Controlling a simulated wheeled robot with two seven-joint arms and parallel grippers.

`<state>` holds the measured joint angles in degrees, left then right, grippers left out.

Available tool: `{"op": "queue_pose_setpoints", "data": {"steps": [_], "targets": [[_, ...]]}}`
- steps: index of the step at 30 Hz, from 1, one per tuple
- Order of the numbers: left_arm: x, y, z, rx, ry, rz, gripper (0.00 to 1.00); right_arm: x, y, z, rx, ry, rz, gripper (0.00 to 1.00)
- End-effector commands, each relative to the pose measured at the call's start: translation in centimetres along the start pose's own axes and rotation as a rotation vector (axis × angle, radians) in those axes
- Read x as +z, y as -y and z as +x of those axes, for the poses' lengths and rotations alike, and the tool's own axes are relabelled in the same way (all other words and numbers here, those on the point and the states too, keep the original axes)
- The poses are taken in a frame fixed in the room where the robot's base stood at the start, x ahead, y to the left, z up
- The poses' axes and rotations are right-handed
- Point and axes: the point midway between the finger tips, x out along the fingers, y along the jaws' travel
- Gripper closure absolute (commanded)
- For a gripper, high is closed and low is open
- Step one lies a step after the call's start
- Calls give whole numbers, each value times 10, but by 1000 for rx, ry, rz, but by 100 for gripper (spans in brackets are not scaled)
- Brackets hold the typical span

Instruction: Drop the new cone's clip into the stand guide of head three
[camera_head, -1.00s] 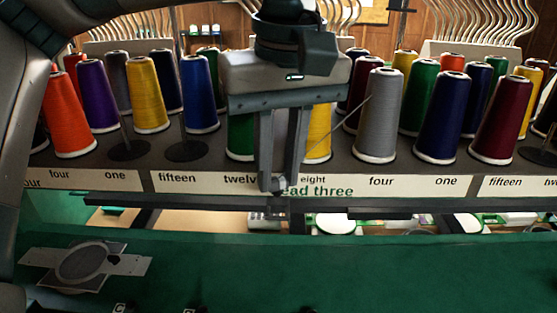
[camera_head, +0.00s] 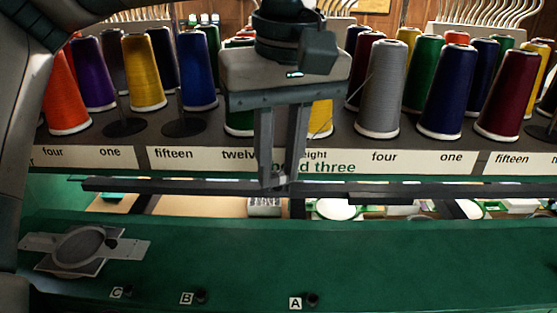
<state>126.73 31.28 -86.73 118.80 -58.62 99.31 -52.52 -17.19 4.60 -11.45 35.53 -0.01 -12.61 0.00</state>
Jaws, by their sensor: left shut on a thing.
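My left gripper (camera_head: 278,184) points down in the middle of the head view, in front of the cone rack's label strip. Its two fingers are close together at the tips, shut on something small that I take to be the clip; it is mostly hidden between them. A grey cone (camera_head: 380,90) stands on the rack right of the gripper, above the label "four". A thin thread runs from it down left toward the gripper. The green "head three" label (camera_head: 325,167) is partly covered by the fingers. I cannot make out the stand guide. My right gripper is not in view.
Several coloured cones stand close on both sides, including a blue cone (camera_head: 197,75) and a navy cone (camera_head: 446,90). A dark rail (camera_head: 400,191) runs below the rack. A metal hoop frame (camera_head: 80,248) lies on the green surface (camera_head: 400,260), otherwise clear except small black pegs at the front.

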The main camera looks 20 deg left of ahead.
Motion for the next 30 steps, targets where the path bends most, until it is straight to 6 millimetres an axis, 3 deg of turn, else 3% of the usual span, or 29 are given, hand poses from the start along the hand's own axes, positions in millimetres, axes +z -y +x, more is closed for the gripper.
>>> {"op": "queue_pose_setpoints", "data": {"steps": [26, 27, 30], "targets": [[1, 0, 7, -4, 7, 0, 100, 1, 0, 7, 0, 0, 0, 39], [1, 0, 7, -4, 7, 0, 75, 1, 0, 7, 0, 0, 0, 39], [1, 0, 8, -4, 7, 0, 58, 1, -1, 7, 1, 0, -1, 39]]}}
